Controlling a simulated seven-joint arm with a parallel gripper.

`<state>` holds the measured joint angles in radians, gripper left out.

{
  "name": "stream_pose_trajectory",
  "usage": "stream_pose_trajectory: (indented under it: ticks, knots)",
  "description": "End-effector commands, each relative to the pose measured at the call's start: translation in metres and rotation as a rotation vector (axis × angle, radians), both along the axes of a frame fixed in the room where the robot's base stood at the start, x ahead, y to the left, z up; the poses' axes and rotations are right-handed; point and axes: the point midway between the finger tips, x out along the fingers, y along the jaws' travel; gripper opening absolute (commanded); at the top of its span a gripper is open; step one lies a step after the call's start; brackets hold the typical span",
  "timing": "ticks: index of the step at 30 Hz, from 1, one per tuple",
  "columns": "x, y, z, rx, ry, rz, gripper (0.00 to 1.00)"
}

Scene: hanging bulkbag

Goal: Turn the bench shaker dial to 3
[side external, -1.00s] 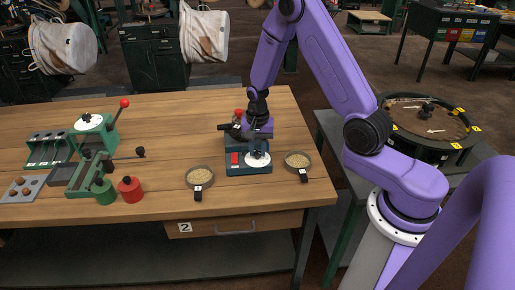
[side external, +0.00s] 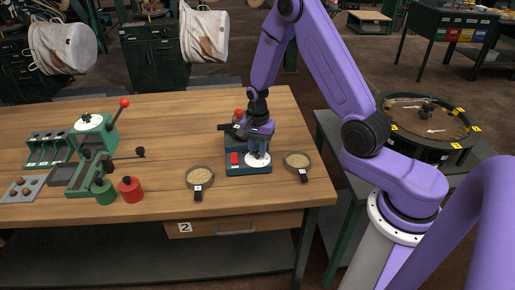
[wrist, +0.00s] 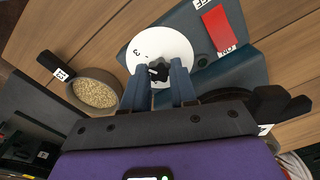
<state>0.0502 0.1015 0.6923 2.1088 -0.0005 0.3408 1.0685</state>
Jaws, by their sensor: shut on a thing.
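The bench shaker (side external: 236,163) is a dark teal box on the wooden bench with a red rectangular switch (side external: 235,159) at its left front. Its white round dial (side external: 259,164) is on the right of the box. In the wrist view the dial (wrist: 172,45) shows a few marks on its face, and a dark knob (wrist: 158,70) stands at its centre. My gripper (wrist: 159,75) points down over the dial, its two blue fingers shut on the knob. It also shows in the side view (side external: 258,153). Most dial numbers are hidden or too small to read.
A pan of grain (side external: 200,177) stands left of the shaker, and another (side external: 298,161) stands right. A green lever press (side external: 92,180) and a red weight (side external: 130,189) are further left. The bench's right edge is near the right pan.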

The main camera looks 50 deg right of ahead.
Motion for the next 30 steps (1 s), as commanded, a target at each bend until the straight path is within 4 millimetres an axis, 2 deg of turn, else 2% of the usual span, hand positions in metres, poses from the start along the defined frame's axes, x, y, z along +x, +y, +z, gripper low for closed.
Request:
stream_pose_trajectory:
  ticks: [1, 2, 3, 4, 13, 17, 23, 30]
  knots:
    - [0.000, 0.000, 0.001, 0.000, -0.001, -0.002, 0.00]
    - [0.000, 0.000, 0.001, 0.000, -0.001, -0.002, 0.33]
    - [0.000, 0.000, 0.000, 0.000, -0.001, -0.002, 0.46]
    - [0.000, 0.000, 0.000, 0.000, -0.001, -0.002, 0.53]
    - [0.000, 0.000, 0.001, 0.000, -0.001, 0.000, 0.53]
    - [0.001, 0.000, 0.008, 0.000, -0.002, 0.000, 0.53]
    - [0.001, 0.000, 0.037, -0.001, -0.007, 0.000, 0.53]
    - [0.002, 0.000, 0.083, 0.000, -0.008, 0.000, 0.53]
